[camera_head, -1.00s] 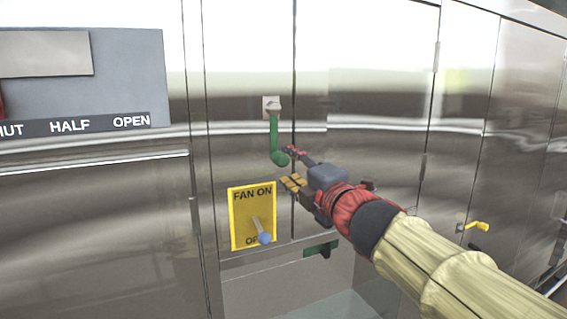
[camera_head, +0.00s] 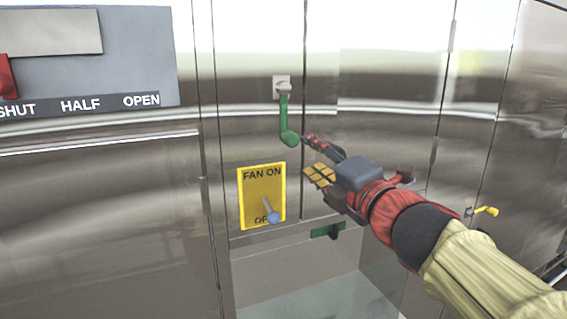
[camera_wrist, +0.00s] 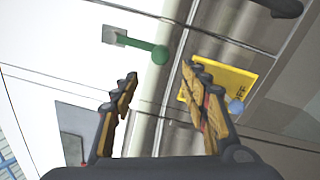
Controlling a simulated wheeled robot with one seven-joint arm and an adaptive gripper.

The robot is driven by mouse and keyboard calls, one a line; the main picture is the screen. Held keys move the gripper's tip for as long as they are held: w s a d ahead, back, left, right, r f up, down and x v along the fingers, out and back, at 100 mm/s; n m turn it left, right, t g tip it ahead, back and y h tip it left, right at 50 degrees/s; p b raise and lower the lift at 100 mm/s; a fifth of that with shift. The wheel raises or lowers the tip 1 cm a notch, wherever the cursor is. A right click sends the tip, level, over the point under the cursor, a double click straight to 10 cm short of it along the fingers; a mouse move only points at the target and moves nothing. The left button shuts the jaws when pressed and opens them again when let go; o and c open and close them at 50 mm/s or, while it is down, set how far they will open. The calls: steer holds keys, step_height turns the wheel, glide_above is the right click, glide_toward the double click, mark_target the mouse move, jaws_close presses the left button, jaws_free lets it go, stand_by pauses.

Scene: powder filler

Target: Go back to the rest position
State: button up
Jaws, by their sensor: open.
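My gripper (camera_head: 309,155) is open and empty, with a gap between its fingers. It stands just right of and below the lower end of a green handle (camera_head: 285,118) on the steel wall. The handle hangs down from a small light plate. In the wrist view the handle (camera_wrist: 138,44) lies beyond the open fingers (camera_wrist: 160,72), with clear space between it and the fingertips. I see no contact in that view.
A yellow FAN ON/OFF plate (camera_head: 255,184) with a blue-tipped lever (camera_head: 271,215) is below left of my gripper. A dark green handle (camera_head: 328,231) is beneath it, and a yellow handle (camera_head: 486,211) is to the right. A SHUT/HALF/OPEN panel (camera_head: 130,70) is at the left.

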steer(key=s+a+f+n+g+y+b, duration=0.1)
steer(key=s+a+f+n+g+b, duration=0.25)
steer(key=f+n, duration=0.95)
steer(key=s+a+f+n+g, duration=0.2)
steer(key=s+f+n+g, duration=0.3)
steer(key=f+n, duration=0.75)
steer(key=s+d+f+n+g+h+b, duration=0.1)
steer(key=s+d+f+n+h+b, duration=0.1)
steer(key=s+d+f+n+b, duration=0.2)
steer(key=s+d+f+n+g+h+b, duration=0.1)
steer(key=s+d+f+n+b, duration=0.3)
steer(key=f, duration=1.4)
steer(key=s+d+f+n+g+h+b, duration=0.1)
steer(key=s+d+f+n+h+b, duration=0.3)
steer(key=s+f+n+b, duration=0.5)
step_height(320, 180, down, 3)
steer(key=d+n+b, duration=0.1)
steer(key=n+b, duration=0.3)
steer(key=shift+s, duration=0.15)
steer(key=shift+d+g, duration=0.1)
steer(key=shift+g, duration=0.15)
